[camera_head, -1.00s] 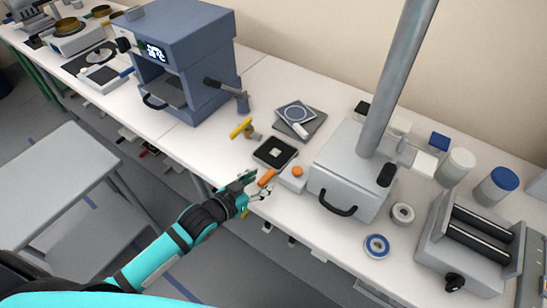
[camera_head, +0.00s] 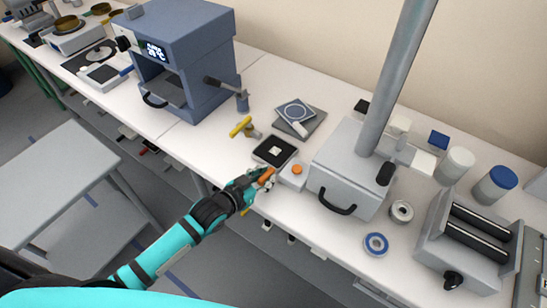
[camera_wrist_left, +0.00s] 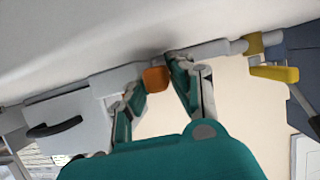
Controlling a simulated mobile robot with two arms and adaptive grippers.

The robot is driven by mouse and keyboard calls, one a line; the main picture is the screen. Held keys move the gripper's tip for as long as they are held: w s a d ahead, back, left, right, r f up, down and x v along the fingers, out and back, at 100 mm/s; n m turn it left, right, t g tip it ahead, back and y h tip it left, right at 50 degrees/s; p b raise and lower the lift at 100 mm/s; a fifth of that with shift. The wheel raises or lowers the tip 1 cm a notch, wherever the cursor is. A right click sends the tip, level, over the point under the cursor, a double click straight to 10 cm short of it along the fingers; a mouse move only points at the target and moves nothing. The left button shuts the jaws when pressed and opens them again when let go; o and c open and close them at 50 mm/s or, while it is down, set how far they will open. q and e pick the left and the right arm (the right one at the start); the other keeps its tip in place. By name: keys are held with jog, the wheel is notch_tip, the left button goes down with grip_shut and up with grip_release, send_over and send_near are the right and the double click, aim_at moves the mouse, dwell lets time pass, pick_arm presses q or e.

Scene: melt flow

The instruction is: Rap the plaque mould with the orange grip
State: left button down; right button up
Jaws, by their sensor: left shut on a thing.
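The plaque mould (camera_head: 275,151) is a dark square plate with a small pale square in its middle, lying flat on the white bench. The orange grip (camera_head: 266,176) is just in front of it, near the bench's front edge. My left gripper (camera_head: 262,180) is shut on the orange grip; its fingers hide part of it. In the left wrist view the orange grip (camera_wrist_left: 155,78) shows between the two teal fingers. What the grip is attached to is hidden. My right gripper is not in view.
A yellow-handled tool (camera_head: 241,127) lies behind left, and a scale-like pad (camera_head: 300,118) behind. Bench left of the mould is clear.

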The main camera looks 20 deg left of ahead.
pick_arm(q)
jog(key=shift+r, duration=0.15)
notch_tip(320, 180, up, 8)
jog(key=shift+r, duration=0.15)
jog(key=shift+r+b, duration=0.45)
jog(key=shift+f+b, duration=1.6)
jog(key=shift+f, duration=1.6)
notch_tip(320, 180, down, 3)
jog(key=shift+f+b, duration=0.1)
jog(key=shift+b, duration=0.75)
notch_tip(320, 180, up, 3)
jog(key=p, duration=0.4)
jog(key=shift+r, duration=0.2)
jog(key=shift+f, duration=0.1)
